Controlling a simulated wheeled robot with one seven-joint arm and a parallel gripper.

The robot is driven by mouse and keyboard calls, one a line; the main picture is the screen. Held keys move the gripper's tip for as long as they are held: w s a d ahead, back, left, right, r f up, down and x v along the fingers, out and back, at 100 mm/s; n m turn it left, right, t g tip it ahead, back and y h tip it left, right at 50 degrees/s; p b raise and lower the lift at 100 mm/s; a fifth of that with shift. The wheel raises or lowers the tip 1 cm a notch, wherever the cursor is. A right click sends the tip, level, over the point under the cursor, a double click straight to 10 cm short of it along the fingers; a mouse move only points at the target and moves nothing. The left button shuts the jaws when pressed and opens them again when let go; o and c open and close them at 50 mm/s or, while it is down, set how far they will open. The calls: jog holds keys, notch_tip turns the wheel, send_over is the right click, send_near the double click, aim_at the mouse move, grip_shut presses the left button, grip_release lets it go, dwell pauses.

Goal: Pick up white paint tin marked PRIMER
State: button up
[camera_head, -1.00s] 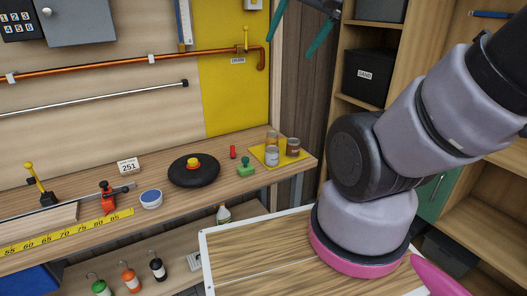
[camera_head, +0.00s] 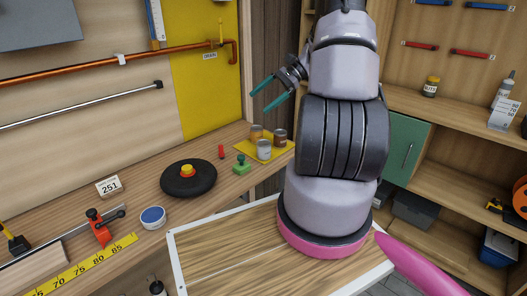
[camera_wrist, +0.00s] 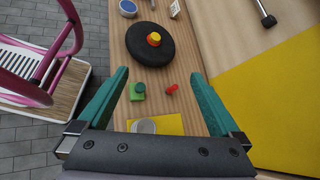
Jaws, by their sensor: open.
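A small whitish tin (camera_head: 264,150) stands upright on a yellow mat (camera_head: 266,158) at the right end of the workbench; its label is too small to read. An amber-topped tin (camera_head: 256,132) and a brown tin (camera_head: 280,137) stand close beside it. My gripper (camera_head: 260,100) is open and empty, above the bench near the mat, with its teal fingers pointing left. In the wrist view, my gripper (camera_wrist: 160,76) has its fingers spread. There a round light lid (camera_wrist: 145,126) shows low on the yellow mat, partly hidden by the gripper body.
A green stamp-like object (camera_head: 242,164) and a red piece (camera_head: 221,152) stand left of the mat. A black disc with a red and yellow knob (camera_head: 188,179) is further left. The back wall has a yellow panel (camera_head: 205,85) and copper pipe.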

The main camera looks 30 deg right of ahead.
jog(key=w+d+f+m+t+y, duration=0.1)
jog(key=d+f+m+t+y, duration=0.35)
jog(key=f, duration=0.65)
jog(key=m+t+h, duration=0.2)
jog(key=m+t, duration=0.4)
send_near(264, 148)
jog(key=w+d+f, duration=0.2)
jog(key=w, duration=0.1)
jog(key=shift+m+g, duration=0.25)
jog(key=x, duration=1)
jog(key=shift+s+a+r, duration=0.1)
jog(key=shift+a, duration=0.2)
grip_shut()
jog(key=shift+r, duration=0.15)
